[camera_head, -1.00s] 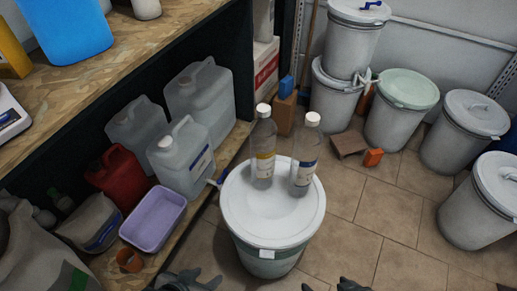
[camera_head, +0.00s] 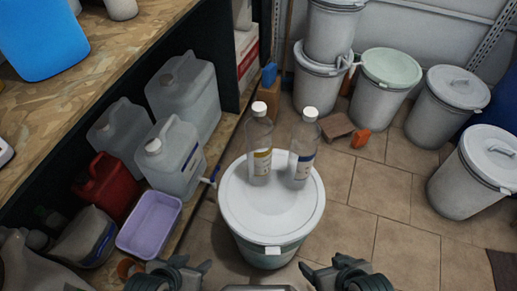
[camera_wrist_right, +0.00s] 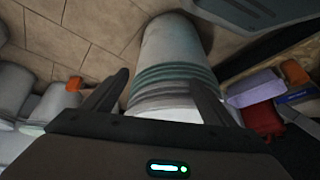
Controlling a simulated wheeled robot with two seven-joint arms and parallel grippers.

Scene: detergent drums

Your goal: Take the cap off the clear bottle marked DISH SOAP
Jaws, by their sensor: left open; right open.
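Two clear bottles with white caps stand upright, side by side, on the lid of a white drum (camera_head: 270,212). The left bottle (camera_head: 259,140) has a yellowish label, the right bottle (camera_head: 303,145) a white and blue one. Both caps, left (camera_head: 259,108) and right (camera_head: 310,114), are on. The lettering is too small to tell which reads DISH SOAP. My left gripper (camera_head: 180,266) and right gripper (camera_head: 322,266) are open and empty at the near side of the drum, apart from the bottles. In the right wrist view the drum's side (camera_wrist_right: 172,60) shows beyond my open fingers.
A shelf on the left holds clear jugs (camera_head: 180,155), a red canister (camera_head: 106,185) and a purple tub (camera_head: 150,224). More lidded drums (camera_head: 383,95) stand at the back and right. An orange block (camera_head: 361,138) lies on the tiles. Floor right of the drum is clear.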

